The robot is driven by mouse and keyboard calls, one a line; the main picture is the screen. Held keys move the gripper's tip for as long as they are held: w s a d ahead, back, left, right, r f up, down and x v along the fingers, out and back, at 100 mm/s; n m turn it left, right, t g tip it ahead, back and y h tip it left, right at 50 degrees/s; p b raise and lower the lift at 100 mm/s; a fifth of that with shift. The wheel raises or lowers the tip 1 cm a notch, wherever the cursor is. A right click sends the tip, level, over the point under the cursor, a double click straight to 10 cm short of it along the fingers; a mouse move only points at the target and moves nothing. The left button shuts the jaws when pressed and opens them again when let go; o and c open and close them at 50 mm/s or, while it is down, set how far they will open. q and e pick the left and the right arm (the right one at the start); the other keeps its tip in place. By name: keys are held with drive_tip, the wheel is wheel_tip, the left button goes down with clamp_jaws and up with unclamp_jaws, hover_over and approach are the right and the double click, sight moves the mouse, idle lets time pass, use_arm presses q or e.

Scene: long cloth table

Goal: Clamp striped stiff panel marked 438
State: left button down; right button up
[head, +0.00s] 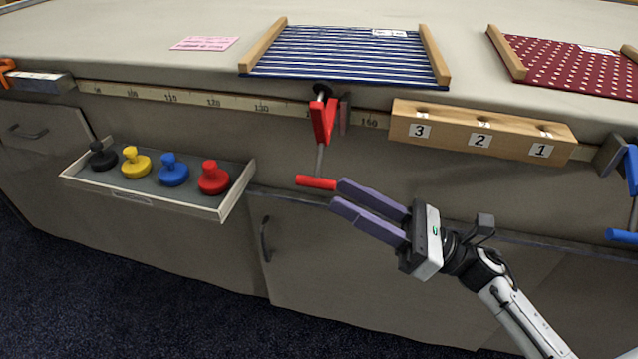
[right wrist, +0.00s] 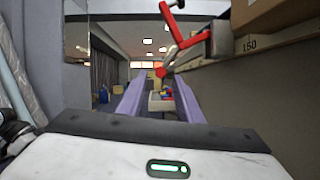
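The striped stiff panel (head: 340,55), dark blue with white stripes, lies flat at the table's front edge between two wooden strips. Its white label (head: 389,33) is too small to read. A red clamp (head: 322,120) sits at the table edge below the panel; its screw hangs down to a red bar handle (head: 315,183). My right gripper (head: 338,194) is open, its purple fingers pointing at the handle's right end. In the right wrist view, the red clamp (right wrist: 178,35) rises above and ahead of the parted fingers (right wrist: 160,95). My left gripper is not in view.
A wooden block (head: 480,132) marked 3, 2, 1 is on the table front. A maroon dotted panel (head: 570,66) lies right, near a blue clamp (head: 632,170). An open drawer (head: 150,195) with several coloured knobs juts out left. A pink card (head: 204,43) lies on the table.

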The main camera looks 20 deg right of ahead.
sight(319, 179)
drive_tip(key=x, duration=0.6)
clamp_jaws()
